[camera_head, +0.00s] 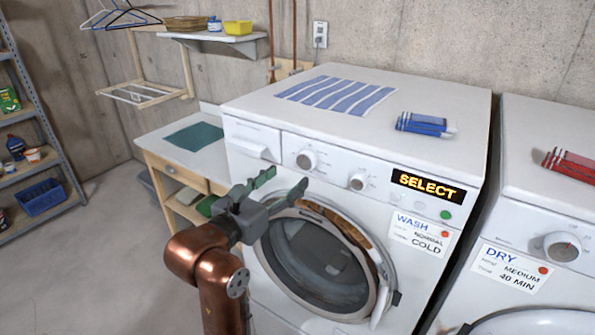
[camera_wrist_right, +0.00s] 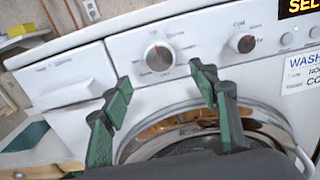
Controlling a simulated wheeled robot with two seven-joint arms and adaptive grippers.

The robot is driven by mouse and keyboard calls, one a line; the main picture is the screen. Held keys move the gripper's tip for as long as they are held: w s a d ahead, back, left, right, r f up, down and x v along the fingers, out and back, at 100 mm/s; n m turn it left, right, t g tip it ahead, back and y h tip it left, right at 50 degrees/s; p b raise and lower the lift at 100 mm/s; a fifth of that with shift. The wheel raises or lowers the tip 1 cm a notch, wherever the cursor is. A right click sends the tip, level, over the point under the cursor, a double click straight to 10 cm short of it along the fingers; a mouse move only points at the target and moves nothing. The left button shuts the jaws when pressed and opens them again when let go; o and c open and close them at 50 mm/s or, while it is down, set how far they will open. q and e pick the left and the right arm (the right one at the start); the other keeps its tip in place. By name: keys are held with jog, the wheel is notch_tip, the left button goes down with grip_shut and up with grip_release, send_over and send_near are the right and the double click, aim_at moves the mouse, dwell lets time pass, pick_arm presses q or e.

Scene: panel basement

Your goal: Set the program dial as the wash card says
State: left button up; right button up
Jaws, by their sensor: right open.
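The washer (camera_head: 330,190) has two knobs on its front panel. The left, larger program dial (camera_head: 307,160) also shows in the right wrist view (camera_wrist_right: 159,57), with a small red mark near its top. The smaller knob (camera_head: 357,182) sits right of it, near the word "Cold" in the wrist view (camera_wrist_right: 243,42). The wash card (camera_head: 422,234) reads WASH, NORMAL, COLD. The display (camera_head: 428,187) reads SELECT. My right gripper (camera_head: 285,187) is open and empty, in front of the panel and apart from the dial. In the wrist view its fingertips (camera_wrist_right: 160,88) lie below and either side of the dial. My left gripper is not in view.
The round washer door (camera_head: 325,262) lies just below the gripper. A dryer (camera_head: 550,200) with a DRY card (camera_head: 511,268) stands right. A striped cloth (camera_head: 335,95) and a blue-white item (camera_head: 425,124) lie on the washer. A side table (camera_head: 196,145) and shelf rack (camera_head: 35,150) stand left.

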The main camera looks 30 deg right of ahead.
aim_at(304, 164)
jog(key=x, duration=0.7)
jog(key=shift+d, duration=0.1)
jog(key=shift+c, duration=0.3)
jog(key=c, duration=1.1)
